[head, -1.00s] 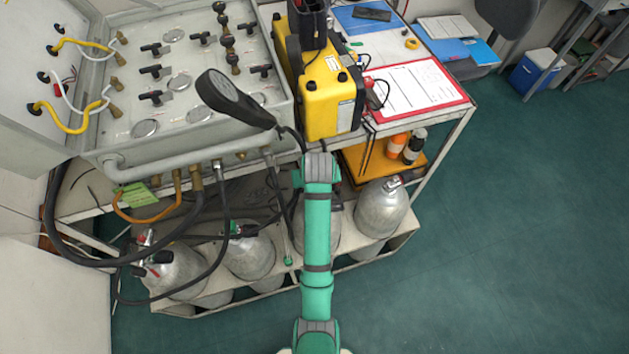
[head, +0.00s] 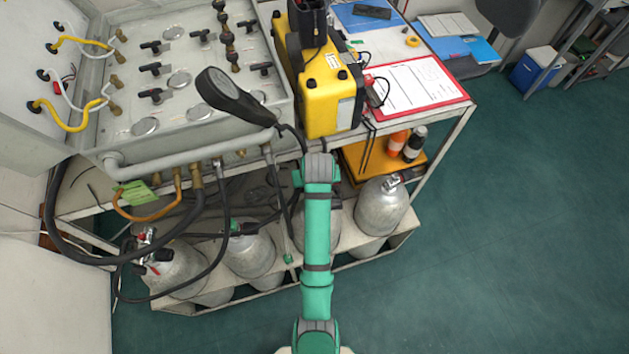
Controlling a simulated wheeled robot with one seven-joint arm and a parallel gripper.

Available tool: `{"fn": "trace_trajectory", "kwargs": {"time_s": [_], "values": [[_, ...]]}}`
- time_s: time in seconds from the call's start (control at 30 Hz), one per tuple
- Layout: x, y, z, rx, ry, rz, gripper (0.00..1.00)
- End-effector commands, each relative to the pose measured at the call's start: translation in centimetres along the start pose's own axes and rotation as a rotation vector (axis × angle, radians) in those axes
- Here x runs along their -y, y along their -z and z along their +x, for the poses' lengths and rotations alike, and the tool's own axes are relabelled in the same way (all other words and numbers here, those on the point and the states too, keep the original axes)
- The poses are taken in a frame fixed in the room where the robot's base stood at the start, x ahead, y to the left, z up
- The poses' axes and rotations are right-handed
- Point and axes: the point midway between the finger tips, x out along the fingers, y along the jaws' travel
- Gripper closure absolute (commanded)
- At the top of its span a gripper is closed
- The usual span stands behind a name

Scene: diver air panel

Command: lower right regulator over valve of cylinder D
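Several silver cylinders stand in a low rack (head: 268,296) under the cart. The rightmost cylinder (head: 380,212) has a bare-looking valve (head: 393,181) at its top. Another cylinder (head: 328,218) is partly behind my green arm. Further left are a cylinder with a green-and-black fitting (head: 243,229) and one with red and black fittings (head: 150,250). A grey hose with a green end (head: 288,257) hangs down just left of my arm. No letters are readable, so I cannot tell which is D. My gripper is hidden beyond my arm's far joint, and I see no regulator in it.
A grey valve panel (head: 190,118) with hoses and a black handheld gauge (head: 235,97) sits above the rack. A yellow case (head: 328,95) and red clipboard (head: 418,88) lie on the cart top. Orange and black bottles (head: 406,146) stand beneath. The green floor (head: 500,230) at right is clear.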

Motion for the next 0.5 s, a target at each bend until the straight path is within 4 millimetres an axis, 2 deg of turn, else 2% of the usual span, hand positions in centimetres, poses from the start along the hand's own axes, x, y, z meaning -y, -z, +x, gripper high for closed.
{"fn": "trace_trajectory", "kwargs": {"time_s": [0.5], "values": [[0.13, -0.03, 0.3, -0.002, 0.0, -0.002, 1.0]]}}
